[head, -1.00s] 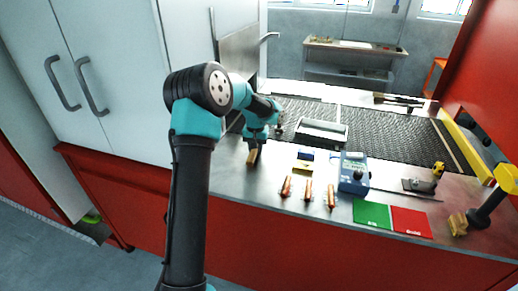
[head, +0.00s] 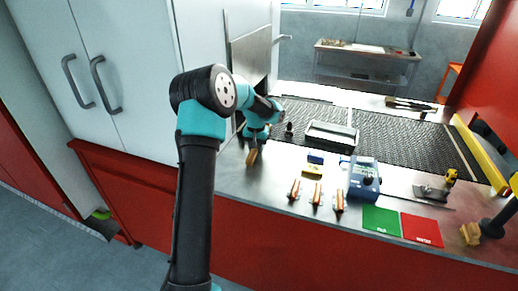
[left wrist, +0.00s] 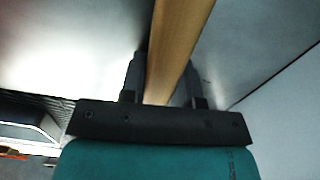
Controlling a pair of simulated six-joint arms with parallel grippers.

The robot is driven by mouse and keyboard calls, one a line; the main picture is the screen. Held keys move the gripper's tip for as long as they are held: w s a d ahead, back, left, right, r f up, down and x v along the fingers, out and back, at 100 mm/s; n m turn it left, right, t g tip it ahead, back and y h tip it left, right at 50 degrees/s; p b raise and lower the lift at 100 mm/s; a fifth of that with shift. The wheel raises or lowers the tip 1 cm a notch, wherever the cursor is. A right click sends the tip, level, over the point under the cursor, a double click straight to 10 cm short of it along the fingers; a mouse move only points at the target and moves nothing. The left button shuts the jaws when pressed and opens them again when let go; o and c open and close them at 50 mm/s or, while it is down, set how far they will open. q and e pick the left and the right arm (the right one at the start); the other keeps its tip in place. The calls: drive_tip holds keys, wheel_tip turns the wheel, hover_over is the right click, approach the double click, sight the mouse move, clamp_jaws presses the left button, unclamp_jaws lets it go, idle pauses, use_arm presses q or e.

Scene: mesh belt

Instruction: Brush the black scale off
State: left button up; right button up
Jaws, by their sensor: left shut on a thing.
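My left gripper (head: 256,139) is shut on a wooden, bar-like piece (head: 252,156) that hangs below it over the left end of the steel counter (head: 235,180). The left wrist view shows the wooden piece (left wrist: 176,45) between the two dark fingers; its far end is out of that view, so I cannot tell whether it has bristles. Three orange-red pieces with pale ends, the left one (head: 295,189), middle one (head: 317,193) and right one (head: 339,201), lie in a row near the counter's front. Black scale cannot be made out at this size.
A dark mesh belt (head: 385,139) runs behind, with a metal tray (head: 331,136) at its edge. A blue device (head: 363,180), green card (head: 381,219) and red card (head: 421,229) are to the right. Counter between the gripper and the orange-red pieces is mostly clear.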

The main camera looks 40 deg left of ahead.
sight(243, 148)
use_arm(q)
drive_tip(key=shift+s+a+f, duration=0.1)
drive_tip(key=shift+s+a, duration=0.2)
drive_tip(key=shift+a, duration=0.3)
drive_tip(key=shift+s+a+f, duration=0.1)
drive_tip(key=shift+s+a, duration=0.15)
drive_tip(key=shift+a, duration=0.3)
drive_tip(key=shift+s+a, duration=0.1)
drive_tip(key=shift+a, duration=0.1)
drive_tip(key=shift+s+a+r, duration=0.1)
drive_tip(key=shift+s+a, duration=0.25)
drive_tip(key=shift+a, duration=0.5)
drive_tip(key=shift+s+a+r, duration=0.1)
drive_tip(key=shift+s+a, duration=0.25)
drive_tip(key=shift+a, duration=0.45)
drive_tip(key=shift+w, duration=0.1)
drive_tip(key=shift+w+a+f, duration=0.2)
drive_tip(key=shift+w, duration=0.25)
drive_tip(key=shift+d, duration=0.1)
